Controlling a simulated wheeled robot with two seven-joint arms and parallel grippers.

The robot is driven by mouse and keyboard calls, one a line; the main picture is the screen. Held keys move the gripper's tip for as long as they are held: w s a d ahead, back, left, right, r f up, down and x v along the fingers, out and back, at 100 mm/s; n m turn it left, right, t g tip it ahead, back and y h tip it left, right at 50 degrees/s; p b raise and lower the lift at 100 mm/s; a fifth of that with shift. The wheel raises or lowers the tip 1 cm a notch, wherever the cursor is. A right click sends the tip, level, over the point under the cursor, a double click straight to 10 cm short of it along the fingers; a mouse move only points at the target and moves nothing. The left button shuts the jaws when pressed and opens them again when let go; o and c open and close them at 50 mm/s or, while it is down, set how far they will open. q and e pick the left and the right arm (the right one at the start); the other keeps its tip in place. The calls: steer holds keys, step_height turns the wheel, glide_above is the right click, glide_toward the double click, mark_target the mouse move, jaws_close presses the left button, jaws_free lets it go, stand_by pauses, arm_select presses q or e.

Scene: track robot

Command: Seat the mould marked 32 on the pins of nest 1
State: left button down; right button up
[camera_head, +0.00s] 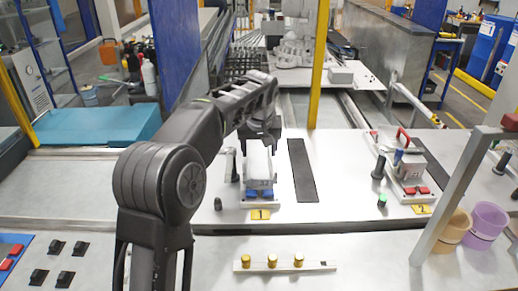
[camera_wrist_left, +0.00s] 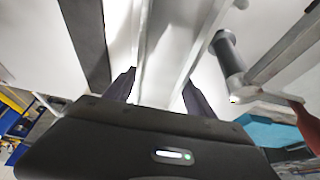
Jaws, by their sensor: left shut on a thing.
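My left gripper (camera_head: 262,137) reaches over nest 1 and is shut on a pale grey mould (camera_head: 258,163). In the left wrist view its two dark fingers (camera_wrist_left: 160,92) stand on either side of the pale mould (camera_wrist_left: 165,50). The mould is directly above or on nest 1 (camera_head: 260,191), which has blue parts and a yellow plate marked 1 (camera_head: 260,214). I cannot tell whether the mould touches the nest. The pins are hidden, and no number on the mould is readable. My right gripper is out of view.
Nest 2 (camera_head: 412,196) at the right holds a block with a red handle. A dark strip (camera_head: 302,170) lies right of nest 1, and a black-handled clamp (camera_head: 231,165) stands left. A pale bar with brass knobs (camera_head: 285,266) lies in front. Tan and purple cups (camera_head: 486,222) stand far right.

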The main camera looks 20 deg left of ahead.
arm_select(q)
steer(key=shift+f, duration=0.15)
steer(key=shift+c, duration=2.4)
jaws_free()
steer(key=shift+o, duration=1.2)
steer(key=shift+s+f, duration=0.1)
steer(key=shift+f, duration=0.1)
steer(key=b+v, duration=0.1)
steer(key=v, duration=0.7)
steer(key=shift+r, duration=0.1)
